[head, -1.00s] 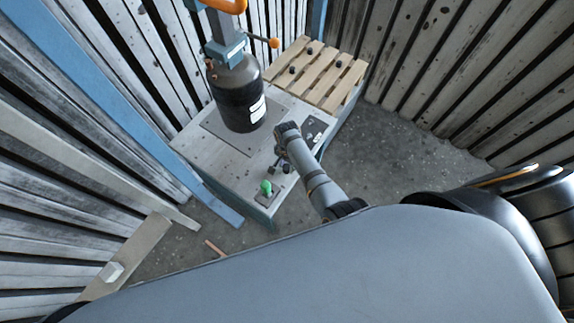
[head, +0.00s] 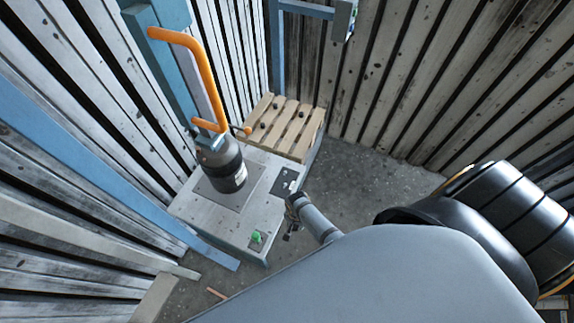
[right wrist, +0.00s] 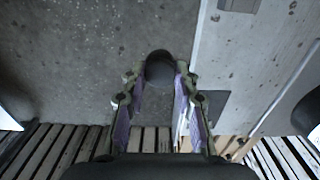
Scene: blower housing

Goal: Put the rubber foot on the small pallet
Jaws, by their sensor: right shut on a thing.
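The small pallet (head: 293,140) is made of light wooden slats and stands at the far end of the grey table (head: 232,232). Several small dark pieces sit on it. My right gripper (head: 291,234) is beside the table's right edge, apart from the pallet and nearer to me. In the right wrist view its fingers are shut on a dark round piece, the rubber foot (right wrist: 160,68), held over the concrete floor. In the head view the foot is too small to make out. My left gripper is not in view.
A black plate (head: 284,184) and a green button (head: 257,236) are near the table's right side. Slatted walls surround the place. Floor right of the table is clear.

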